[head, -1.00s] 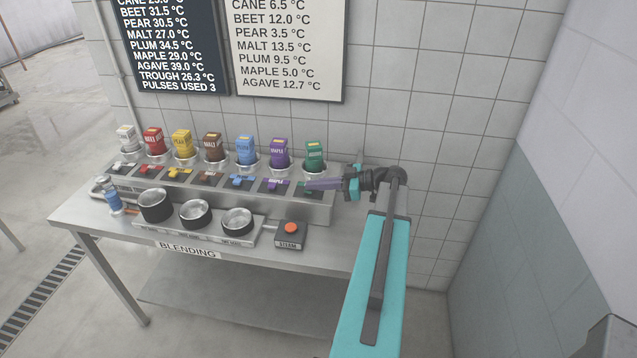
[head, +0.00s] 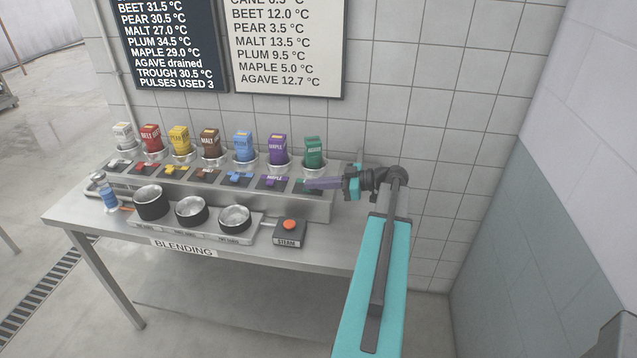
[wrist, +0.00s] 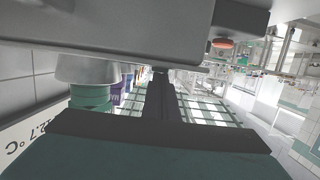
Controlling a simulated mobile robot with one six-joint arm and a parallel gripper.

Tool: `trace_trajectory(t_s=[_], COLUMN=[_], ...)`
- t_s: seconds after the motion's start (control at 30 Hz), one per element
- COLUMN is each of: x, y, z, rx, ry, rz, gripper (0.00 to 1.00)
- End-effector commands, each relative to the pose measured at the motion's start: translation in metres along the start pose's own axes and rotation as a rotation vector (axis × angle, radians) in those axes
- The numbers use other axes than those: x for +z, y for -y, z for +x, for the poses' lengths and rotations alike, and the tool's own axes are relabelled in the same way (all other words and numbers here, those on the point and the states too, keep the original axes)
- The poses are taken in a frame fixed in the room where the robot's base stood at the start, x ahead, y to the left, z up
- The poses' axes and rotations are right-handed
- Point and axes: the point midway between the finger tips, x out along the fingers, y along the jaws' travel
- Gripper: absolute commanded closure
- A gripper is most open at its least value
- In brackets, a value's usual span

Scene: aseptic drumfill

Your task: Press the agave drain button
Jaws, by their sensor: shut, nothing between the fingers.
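The green agave carton (head: 314,151) stands in its holder at the right end of the row, and it also shows in the wrist view (wrist: 90,97). Below it is the dark agave button plate (head: 300,188), mostly covered by my gripper (head: 309,183). My gripper is shut and empty, its fingertips at the green agave button, reaching in from the right; contact is too small to tell. In the wrist view my fingers (wrist: 160,98) point up against the grey console's edge. The dark board (head: 170,45) reads "AGAVE drained", trough 30.5 °C, pulses used 3.
The purple maple button (head: 272,182) is just left of my fingertips. Several pots (head: 190,211), a blue-labelled bottle (head: 107,196) and an orange STEAM button (head: 289,225) stand in front on the steel table (head: 330,250). A tiled wall stands behind.

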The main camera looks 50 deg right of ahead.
Motion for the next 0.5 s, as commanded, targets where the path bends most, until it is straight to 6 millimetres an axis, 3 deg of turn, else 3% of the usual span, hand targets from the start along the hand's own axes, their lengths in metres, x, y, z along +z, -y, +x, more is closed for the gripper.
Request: trace_trajectory(t_s=[0.03,0.2,0.5], x=[0.011,0.010,-0.013], y=[0.003,0.003,0.004], z=[0.002,0.002,-0.001], rx=[-0.008,-0.009,-0.009], ry=[0.023,0.022,0.013], rz=[0.009,0.009,0.003], gripper=[1.00,1.00,1.00])
